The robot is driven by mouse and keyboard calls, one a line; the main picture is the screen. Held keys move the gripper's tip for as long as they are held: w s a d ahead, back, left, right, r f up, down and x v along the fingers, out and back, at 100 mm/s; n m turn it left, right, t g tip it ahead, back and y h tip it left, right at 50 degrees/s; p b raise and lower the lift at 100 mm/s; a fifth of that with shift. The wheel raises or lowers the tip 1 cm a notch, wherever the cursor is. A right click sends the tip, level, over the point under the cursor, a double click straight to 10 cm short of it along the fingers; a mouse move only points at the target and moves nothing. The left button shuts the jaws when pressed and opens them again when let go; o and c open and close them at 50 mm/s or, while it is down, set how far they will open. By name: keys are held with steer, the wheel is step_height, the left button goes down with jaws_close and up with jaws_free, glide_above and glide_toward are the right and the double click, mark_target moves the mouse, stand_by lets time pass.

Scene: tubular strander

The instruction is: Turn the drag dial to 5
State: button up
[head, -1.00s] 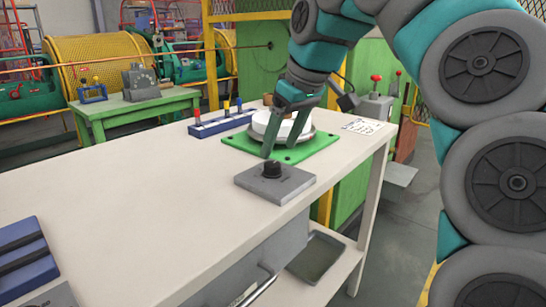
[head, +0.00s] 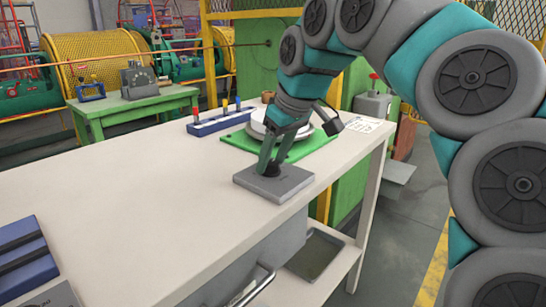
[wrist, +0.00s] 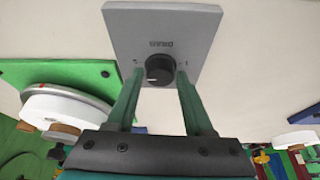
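The drag dial is a black round knob (wrist: 160,69) on a grey square plate (head: 290,184) that lies on the white bench. In the wrist view the plate (wrist: 160,20) carries the lettering "DRAG" and small marks beside the knob. My gripper (head: 266,172) is above the plate, with its fingers reaching down at the knob. In the wrist view my gripper's fingers (wrist: 158,78) are apart, one on either side of the knob. A small gap seems to show beside the knob; contact is unclear. The dial's pointer setting is too small to read.
A green plate (head: 310,148) with a white round spool (head: 262,122) is just behind the grey plate. A blue rack (head: 220,121) with several coloured pegs stands behind left. The bench middle (head: 150,190) is clear.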

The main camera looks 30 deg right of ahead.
jaws_close()
steer(key=shift+f+m+h+b, duration=0.25)
steer(key=shift+m+h+b, duration=0.05)
steer(key=shift+m+b, duration=0.6)
steer(key=shift+r+m+h+b, duration=0.2)
steer(key=shift+m+h+b, duration=0.1)
steer(key=shift+m+b, duration=0.4)
steer(key=shift+o, duration=1.9)
jaws_free()
